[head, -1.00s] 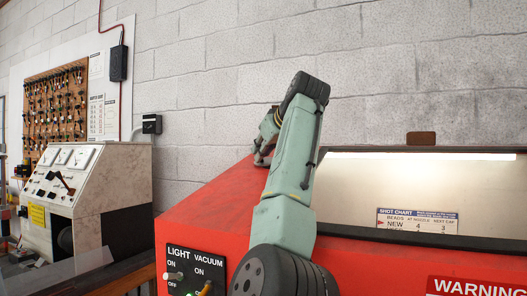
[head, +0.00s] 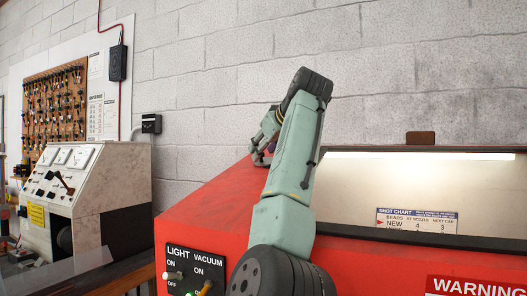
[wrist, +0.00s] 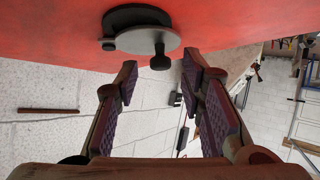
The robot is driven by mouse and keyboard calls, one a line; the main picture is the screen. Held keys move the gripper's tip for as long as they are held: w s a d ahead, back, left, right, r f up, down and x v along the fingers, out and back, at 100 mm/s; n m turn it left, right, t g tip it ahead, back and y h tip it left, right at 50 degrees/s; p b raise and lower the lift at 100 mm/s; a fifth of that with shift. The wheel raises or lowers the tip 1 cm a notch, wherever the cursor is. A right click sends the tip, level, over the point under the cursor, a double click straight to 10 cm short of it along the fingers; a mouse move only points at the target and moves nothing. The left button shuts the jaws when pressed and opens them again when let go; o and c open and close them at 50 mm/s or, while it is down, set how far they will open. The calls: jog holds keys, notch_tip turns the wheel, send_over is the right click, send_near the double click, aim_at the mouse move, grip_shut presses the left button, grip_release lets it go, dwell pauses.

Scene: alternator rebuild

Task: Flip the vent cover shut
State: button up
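The vent cover (wrist: 143,40) is a grey round plate with a dark knob (wrist: 160,62) near its lower right edge. It sits on the red cabinet face at the top of the wrist view. It overlaps a black round vent (wrist: 135,15) and leaves that vent's upper part showing. A small pivot (wrist: 108,45) is at the plate's left. My gripper (wrist: 158,69) is open, with the knob between the lines of its fingertips and no clear contact. It shows small in the head view (head: 262,157) near the cabinet's sloping left edge, where the cover is hidden.
The red cabinet (head: 205,226) has a lit window (head: 345,190) at right and a switch panel (head: 190,270) in front. A block wall (head: 220,100) stands behind it. A test bench (head: 115,180) stands at left, apart from my gripper.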

jog(key=v, duration=1.1)
jog(key=shift+a, duration=0.1)
